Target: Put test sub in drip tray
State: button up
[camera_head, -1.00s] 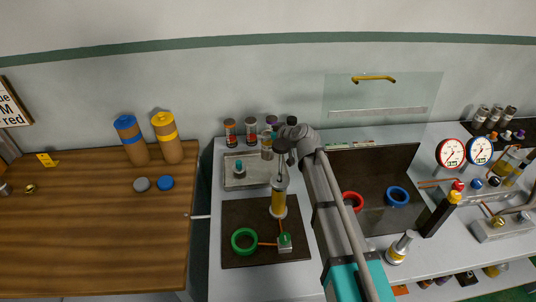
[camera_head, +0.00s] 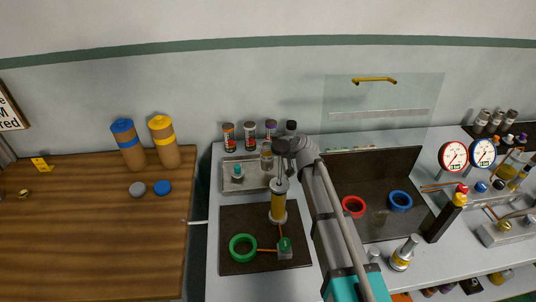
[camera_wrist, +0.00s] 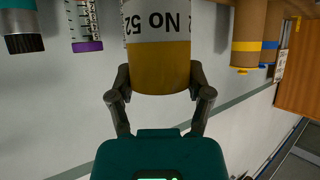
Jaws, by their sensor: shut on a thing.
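My gripper (camera_wrist: 160,96) is shut around an amber-brown cylinder with a white "No 52" label, which I take to be the test sub (camera_wrist: 160,68). The wrist view is upside down. In the head view the test sub (camera_head: 267,151) is upright just left of my dark gripper (camera_head: 276,157), over the back right part of the drip tray (camera_head: 228,187). The drip tray is a shallow grey metal tray on the bench. I cannot tell whether the test sub's base touches the tray.
A green-topped fitting (camera_head: 237,173) stands in the tray's left part. Several capped jars (camera_head: 250,135) line the back. An amber cylinder (camera_head: 278,205) and a green ring (camera_head: 242,247) are on the dark mat in front. Two brown bottles (camera_head: 165,145) stand on the wooden table.

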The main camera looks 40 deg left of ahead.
jog(key=shift+f+b, duration=1.35)
jog(key=shift+f, duration=0.25)
jog(key=o, duration=1.3)
jog(key=shift+f, duration=0.1)
jog(key=shift+d+r, duration=0.25)
jog(key=shift+r, duration=0.05)
jog(key=shift+p+v, duration=2.85)
jog(key=shift+v, duration=2.9)
